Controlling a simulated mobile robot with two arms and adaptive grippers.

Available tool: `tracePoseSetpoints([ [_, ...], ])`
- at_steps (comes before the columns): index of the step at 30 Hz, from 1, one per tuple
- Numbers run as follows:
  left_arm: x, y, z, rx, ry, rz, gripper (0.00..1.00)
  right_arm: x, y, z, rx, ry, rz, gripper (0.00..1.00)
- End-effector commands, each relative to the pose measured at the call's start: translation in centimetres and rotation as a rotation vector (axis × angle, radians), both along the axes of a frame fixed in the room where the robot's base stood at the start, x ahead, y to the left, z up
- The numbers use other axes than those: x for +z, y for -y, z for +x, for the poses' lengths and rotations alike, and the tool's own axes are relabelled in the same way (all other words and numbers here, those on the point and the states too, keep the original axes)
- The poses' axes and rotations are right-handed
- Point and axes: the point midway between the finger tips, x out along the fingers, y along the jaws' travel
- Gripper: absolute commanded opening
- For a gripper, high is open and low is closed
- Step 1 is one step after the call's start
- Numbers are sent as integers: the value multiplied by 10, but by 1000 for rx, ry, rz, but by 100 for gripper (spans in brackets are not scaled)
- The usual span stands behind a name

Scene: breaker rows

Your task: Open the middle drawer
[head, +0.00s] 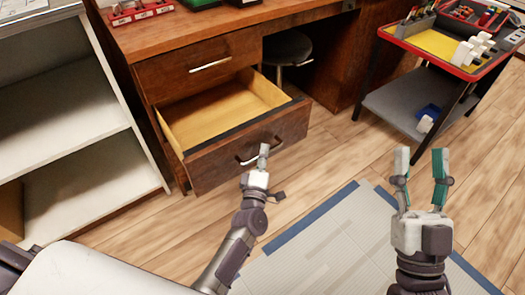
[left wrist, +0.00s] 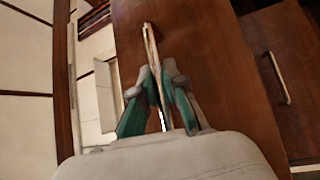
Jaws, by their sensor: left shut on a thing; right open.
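The wooden desk has a drawer (head: 230,115) pulled well out below a closed top drawer (head: 190,65). The open drawer looks empty, with a light wood inside and a dark front. My left gripper (head: 263,153) is at its front, shut on the metal handle (head: 247,160). The left wrist view shows the fingers (left wrist: 155,85) closed around this handle (left wrist: 152,45), seen nearly end-on. My right gripper (head: 421,160) is open and empty above the floor to the right.
A white shelf unit (head: 75,145) stands left of the desk. A dark stool (head: 287,48) is under the desk. A cart (head: 400,105) with a red-rimmed tray stands at the right. A grey mat (head: 330,235) with blue edges lies on the clear wood floor.

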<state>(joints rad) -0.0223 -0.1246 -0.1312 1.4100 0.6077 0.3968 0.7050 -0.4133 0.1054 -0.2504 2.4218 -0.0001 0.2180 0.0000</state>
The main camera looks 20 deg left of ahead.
Motion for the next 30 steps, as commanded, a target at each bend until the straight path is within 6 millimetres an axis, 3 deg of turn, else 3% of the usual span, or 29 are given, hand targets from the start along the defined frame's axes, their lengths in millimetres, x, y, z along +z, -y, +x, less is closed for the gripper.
tracePoseSetpoints([
  [5, -1, -1, 0, 2, -2, 0, 0, 0, 0, 0, 0, 1, 0, 49],
  [6, -1, -1, 0, 2, -2, 0, 16, 0, 0, 0, 0, 1, 0, 49],
  [10, -1, -1, 0, 1, -2, 0, 37, 0, 0, 0, 0, 2, 1, 49],
  [22, -3, 1, -8, -1, -3, 0, 37, 1, 0, -1, 1, 5, 1, 49],
  [30, -10, 6, -58, 0, -5, 0, 37, 1, 0, 0, 1, 4, 0, 49],
])
